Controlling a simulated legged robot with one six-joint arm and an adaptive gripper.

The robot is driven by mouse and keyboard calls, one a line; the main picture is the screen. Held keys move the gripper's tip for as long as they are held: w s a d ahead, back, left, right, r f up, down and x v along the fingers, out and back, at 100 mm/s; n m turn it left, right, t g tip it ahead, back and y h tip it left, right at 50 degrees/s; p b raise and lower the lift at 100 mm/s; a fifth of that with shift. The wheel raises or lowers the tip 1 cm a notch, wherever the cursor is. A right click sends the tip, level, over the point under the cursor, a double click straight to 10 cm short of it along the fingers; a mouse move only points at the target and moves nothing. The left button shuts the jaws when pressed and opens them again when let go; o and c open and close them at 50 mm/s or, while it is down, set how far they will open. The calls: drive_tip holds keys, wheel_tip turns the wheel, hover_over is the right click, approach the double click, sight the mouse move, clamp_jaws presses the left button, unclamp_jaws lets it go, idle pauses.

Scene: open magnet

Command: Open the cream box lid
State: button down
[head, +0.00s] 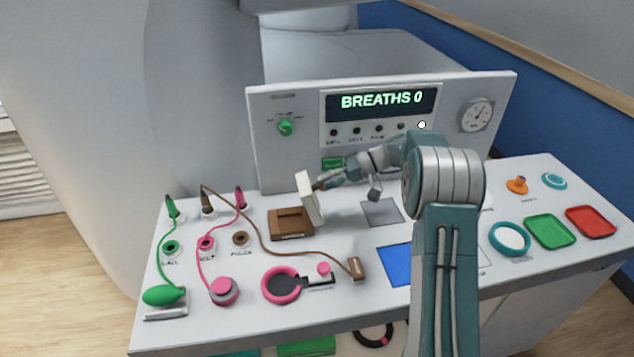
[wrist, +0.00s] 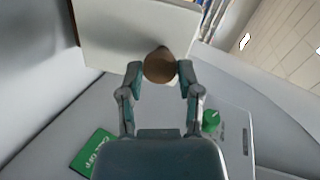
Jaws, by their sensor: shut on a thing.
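The cream lid (head: 308,199) stands up steeply tilted at the right side of the brown box (head: 290,224), whose top opening shows. In the wrist view the pale face of the lid (wrist: 130,35) fills the upper left. A round brown knob (wrist: 160,64) sits on that face. My gripper (wrist: 160,76) has its two fingers closed on either side of the knob. In the head view my gripper (head: 322,183) reaches the lid from the right. Where the lid joins the box is hard to see.
A panel reading "BREATHS 0" (head: 382,101) stands behind. A brown cable with a plug (head: 356,269) runs in front of the box. A pink ring (head: 281,285), blue square (head: 394,264), green tray (head: 550,232) and red tray (head: 590,221) lie on the table.

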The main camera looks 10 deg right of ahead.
drive_tip(key=shift+s+d+f, duration=0.1)
drive_tip(key=shift+d+f, duration=0.7)
drive_tip(key=shift+d, duration=0.2)
drive_tip(key=shift+s+d+f, duration=0.1)
drive_tip(key=shift+d+f, duration=0.7)
drive_tip(key=shift+d, duration=0.2)
drive_tip(key=shift+c, duration=1.5)
unclamp_jaws()
drive_tip(key=shift+w+a+f, duration=0.1)
drive_tip(key=shift+a+f, duration=0.05)
drive_tip(key=shift+a, duration=0.05)
drive_tip(key=v, duration=1.1)
drive_tip(key=shift+w+r, duration=0.25)
drive_tip(key=shift+r, duration=0.15)
drive_tip(key=shift+d, duration=0.15)
